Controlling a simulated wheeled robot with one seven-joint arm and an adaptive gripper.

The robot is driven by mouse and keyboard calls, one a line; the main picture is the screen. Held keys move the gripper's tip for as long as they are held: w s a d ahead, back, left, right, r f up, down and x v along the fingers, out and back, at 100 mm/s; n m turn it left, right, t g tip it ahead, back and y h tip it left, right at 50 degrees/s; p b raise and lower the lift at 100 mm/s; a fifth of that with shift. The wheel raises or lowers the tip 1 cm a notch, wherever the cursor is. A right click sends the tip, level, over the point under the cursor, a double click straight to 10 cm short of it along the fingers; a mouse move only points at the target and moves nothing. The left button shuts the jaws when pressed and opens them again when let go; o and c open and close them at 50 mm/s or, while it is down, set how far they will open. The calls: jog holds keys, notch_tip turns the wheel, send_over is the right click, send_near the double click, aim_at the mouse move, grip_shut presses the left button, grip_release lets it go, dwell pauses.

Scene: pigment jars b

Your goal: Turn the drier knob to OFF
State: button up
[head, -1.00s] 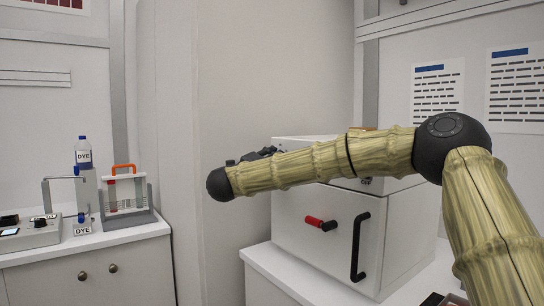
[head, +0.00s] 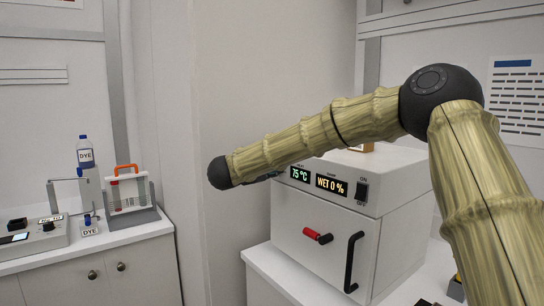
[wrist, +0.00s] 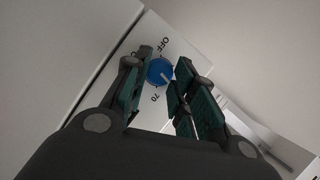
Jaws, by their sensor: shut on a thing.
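The drier (head: 318,225) is a white box on a counter in the head view. Its front panel has lit readouts of 75 °C (head: 299,175) and WET 0 % (head: 331,186). In the wrist view the drier knob (wrist: 160,72) is round and blue with a pale pointer line. An OFF label (wrist: 163,45) is printed above it and a 70 label (wrist: 155,97) below it. My gripper (wrist: 166,62) has a finger on either side of the knob and is shut on it. In the head view my arm hides the knob and most of the gripper.
The drier front also has a black ON switch (head: 362,191), a red lever (head: 317,236) and a black door handle (head: 354,262). A left counter (head: 110,245) holds a DYE bottle (head: 85,155), a rack (head: 143,213) and a small device (head: 35,237).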

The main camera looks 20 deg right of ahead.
jog(key=shift+w+a+f+n+g+h+p, duration=0.2)
jog(key=shift+n+g+h+p, duration=0.45)
jog(key=shift+n+g+p, duration=2.1)
jog(key=shift+w+a+r+n+g+h+p, duration=0.1)
jog(key=shift+w+n+g+h+p, duration=0.45)
jog(key=shift+n+p, duration=4.2)
jog(key=shift+w+a+f+n+g+h+p, duration=0.1)
jog(key=shift+n+g+h+p, duration=1.2)
jog(key=shift+p, duration=4.4)
jog(key=shift+r+n+g+y, duration=0.1)
jog(key=shift+n+g+y, duration=0.5)
jog(key=shift+g, duration=0.2)
jog(key=o, duration=1)
jog(key=shift+o, duration=0.2)
jog(key=shift+d, duration=0.1)
jog(key=shift+r, duration=0.1)
